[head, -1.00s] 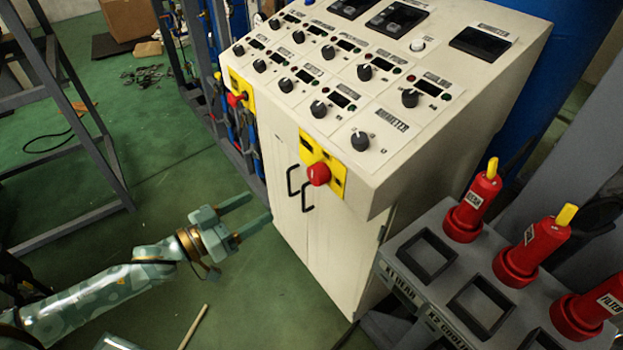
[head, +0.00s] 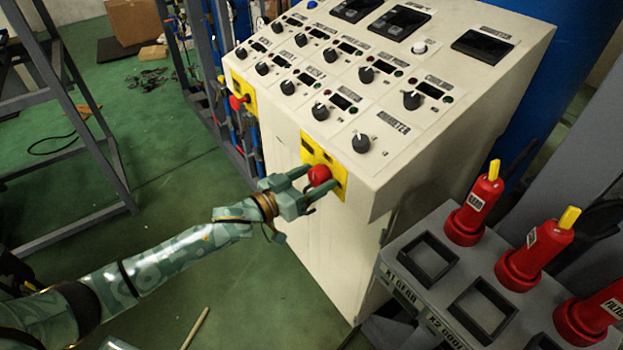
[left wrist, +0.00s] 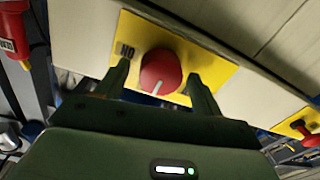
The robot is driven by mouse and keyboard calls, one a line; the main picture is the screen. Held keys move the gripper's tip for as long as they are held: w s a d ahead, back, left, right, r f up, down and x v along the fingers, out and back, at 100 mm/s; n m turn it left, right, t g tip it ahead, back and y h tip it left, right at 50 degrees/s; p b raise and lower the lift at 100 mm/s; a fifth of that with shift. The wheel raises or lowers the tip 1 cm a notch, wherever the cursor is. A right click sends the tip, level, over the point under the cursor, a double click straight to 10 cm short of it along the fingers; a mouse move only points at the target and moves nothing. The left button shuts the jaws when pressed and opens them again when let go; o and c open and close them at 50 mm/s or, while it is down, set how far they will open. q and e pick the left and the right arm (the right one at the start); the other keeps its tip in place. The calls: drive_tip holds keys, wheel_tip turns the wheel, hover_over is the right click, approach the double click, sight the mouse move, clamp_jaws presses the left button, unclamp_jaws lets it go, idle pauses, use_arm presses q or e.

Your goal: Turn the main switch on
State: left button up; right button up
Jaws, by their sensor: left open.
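A red rotary switch knob (head: 319,174) sits on a yellow plate (head: 338,181) on the front face of the cream control cabinet. My left gripper (head: 317,179) is at this knob, jaws open, one finger on either side of it. In the left wrist view the red knob (left wrist: 161,73) stands between the two fingers of my left gripper (left wrist: 158,77), with a white mark on its face. An "ON" label shows on the yellow plate (left wrist: 205,66) beside it. Whether the fingers touch the knob I cannot tell. My right gripper is not in view.
A second red knob (head: 237,103) on a yellow plate is further left on the cabinet (head: 350,245). Black dials and small displays cover its sloped top. A grey rack (head: 410,230) with red-bodied, yellow-tipped units stands at right. Green floor (head: 180,190) is open at left.

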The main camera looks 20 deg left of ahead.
use_arm(q)
drive_tip(key=c, duration=1)
drive_tip(key=shift+m, duration=0.4)
drive_tip(key=shift+m+p, duration=0.35)
drive_tip(key=shift+m, duration=0.75)
drive_tip(key=m, duration=0.3)
drive_tip(key=shift+m, duration=0.3)
drive_tip(key=m, duration=0.5)
drive_tip(key=shift+s+f+m, duration=0.1)
drive_tip(key=shift+f+m, duration=0.1)
drive_tip(key=shift+m, duration=0.1)
drive_tip(key=m, duration=0.3)
drive_tip(key=shift+m+b, duration=0.3)
drive_tip(key=shift+b, duration=0.1)
drive_tip(key=shift+m+h, duration=0.4)
drive_tip(key=shift+m, duration=0.8)
drive_tip(key=shift+m+b, duration=0.3)
